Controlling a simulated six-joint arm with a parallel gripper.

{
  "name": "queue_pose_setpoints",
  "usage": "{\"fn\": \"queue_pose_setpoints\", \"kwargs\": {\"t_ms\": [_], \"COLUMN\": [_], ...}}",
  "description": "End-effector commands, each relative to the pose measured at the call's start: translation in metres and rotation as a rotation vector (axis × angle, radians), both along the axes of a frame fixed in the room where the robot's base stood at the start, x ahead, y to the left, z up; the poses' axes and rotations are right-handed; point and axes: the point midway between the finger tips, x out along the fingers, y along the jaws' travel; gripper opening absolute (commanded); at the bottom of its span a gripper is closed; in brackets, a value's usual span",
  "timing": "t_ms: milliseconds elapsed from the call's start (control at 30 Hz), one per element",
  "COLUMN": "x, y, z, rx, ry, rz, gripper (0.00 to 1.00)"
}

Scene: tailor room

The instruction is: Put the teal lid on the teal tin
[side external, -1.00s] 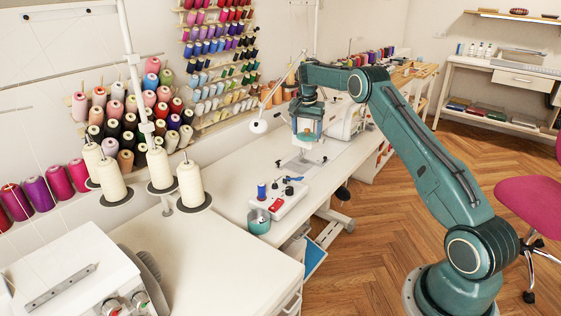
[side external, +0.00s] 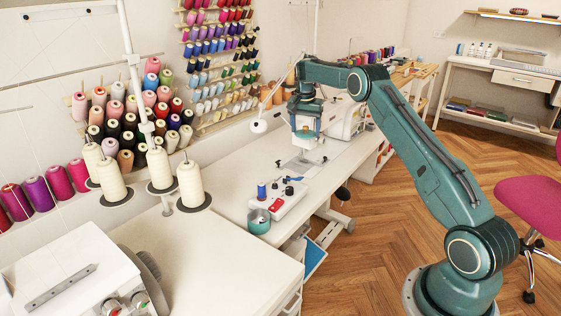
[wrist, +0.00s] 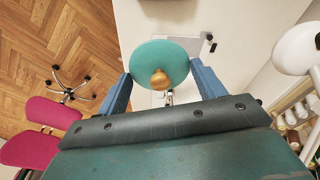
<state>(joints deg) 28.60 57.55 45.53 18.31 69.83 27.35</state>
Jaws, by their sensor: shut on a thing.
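The teal lid (wrist: 160,58) is a round disc with a brass knob (wrist: 160,80), seen in the wrist view between the two blue fingers of my gripper (wrist: 161,74). My gripper is shut on the lid. In the side view my gripper (side external: 305,140) is above the white table, behind and to the right of the tin; the lid is too small there to make out clearly. The teal tin (side external: 259,224) stands upright near the front edge of the table. Its top looks open. The tin is not visible in the wrist view.
A pale tray (side external: 286,203) with a blue spool (side external: 262,190) and small items sits right beside the tin. A sewing machine (side external: 342,118) stands behind my gripper. Cream thread cones (side external: 191,184) stand at left. A magenta chair (side external: 530,205) is at right.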

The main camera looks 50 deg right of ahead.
Motion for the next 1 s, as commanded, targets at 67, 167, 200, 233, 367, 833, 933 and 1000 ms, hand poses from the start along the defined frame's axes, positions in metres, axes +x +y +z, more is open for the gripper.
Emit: {"fn": "queue_pose_setpoints", "kwargs": {"t_ms": [67, 167, 200, 233, 367, 833, 933, 1000], "x": [0.003, 0.007, 0.009, 0.010, 0.016, 0.008, 0.000, -0.005], "y": [0.010, 0.024, 0.032, 0.038, 0.069, 0.200, 0.226, 0.243], "z": [-0.003, -0.008, -0.010, -0.013, -0.023, -0.065, -0.073, -0.077], "rx": [-0.001, -0.005, -0.007, -0.009, -0.014, -0.017, -0.012, -0.010], "ry": [0.003, 0.006, 0.009, 0.008, 0.012, 0.011, 0.008, 0.007], "rz": [0.015, 0.036, 0.047, 0.055, 0.101, 0.279, 0.313, 0.333], "gripper": [0.47, 0.47, 0.47, 0.47, 0.47, 0.47, 0.47, 0.47]}}
